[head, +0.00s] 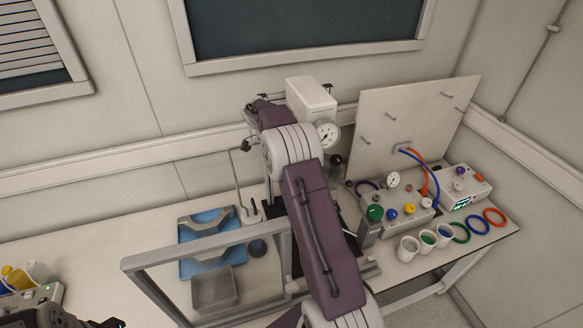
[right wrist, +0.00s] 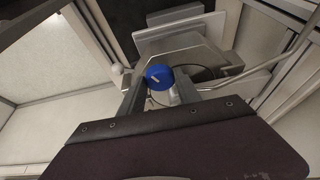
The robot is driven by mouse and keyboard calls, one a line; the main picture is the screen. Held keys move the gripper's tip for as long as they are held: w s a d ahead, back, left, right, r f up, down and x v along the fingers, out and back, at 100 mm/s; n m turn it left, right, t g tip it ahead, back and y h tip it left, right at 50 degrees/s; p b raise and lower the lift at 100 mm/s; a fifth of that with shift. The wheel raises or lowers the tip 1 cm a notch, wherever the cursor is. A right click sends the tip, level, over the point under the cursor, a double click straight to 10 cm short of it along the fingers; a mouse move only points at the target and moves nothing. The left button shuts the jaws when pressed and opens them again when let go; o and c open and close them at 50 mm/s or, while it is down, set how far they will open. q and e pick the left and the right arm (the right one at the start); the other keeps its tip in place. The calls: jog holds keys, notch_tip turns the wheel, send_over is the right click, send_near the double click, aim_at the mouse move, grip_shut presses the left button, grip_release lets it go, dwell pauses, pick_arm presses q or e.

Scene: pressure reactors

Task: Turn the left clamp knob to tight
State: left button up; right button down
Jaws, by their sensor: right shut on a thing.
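A blue clamp knob (right wrist: 161,75) with a pale mark shows in the right wrist view, in front of a grey metal body (right wrist: 185,58). My right gripper (right wrist: 160,86) has a finger on each side of the knob and is shut on it. In the head view my right arm reaches up across the middle to the reactor with its white box (head: 311,98) and gauge (head: 327,134). The arm hides the knob and most of the reactor there. My left gripper (head: 100,323) shows only as a dark piece at the bottom left edge, away from the reactor.
A control box (head: 400,215), several cups and coloured rings (head: 494,217) stand right.

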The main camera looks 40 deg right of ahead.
jog(key=m+g+p, duration=0.1)
jog(key=m+p, duration=0.1)
jog(key=m+y+p, duration=0.1)
jog(key=m+p, duration=0.2)
jog(key=shift+w+d+r+g, duration=0.1)
jog(key=shift+w+r+g, duration=0.1)
jog(key=shift+g, duration=0.2)
jog(key=shift+f+m+g+y+p, duration=0.2)
jog(key=shift+m+p, duration=0.4)
jog(key=shift+p, duration=0.25)
jog(key=shift+f+m+g+y+p, duration=0.1)
jog(key=shift+m+y+p, duration=0.1)
jog(key=shift+m+p, duration=0.5)
jog(key=c, duration=0.9)
grip_release()
jog(key=shift+o, duration=0.2)
jog(key=shift+d, duration=0.1)
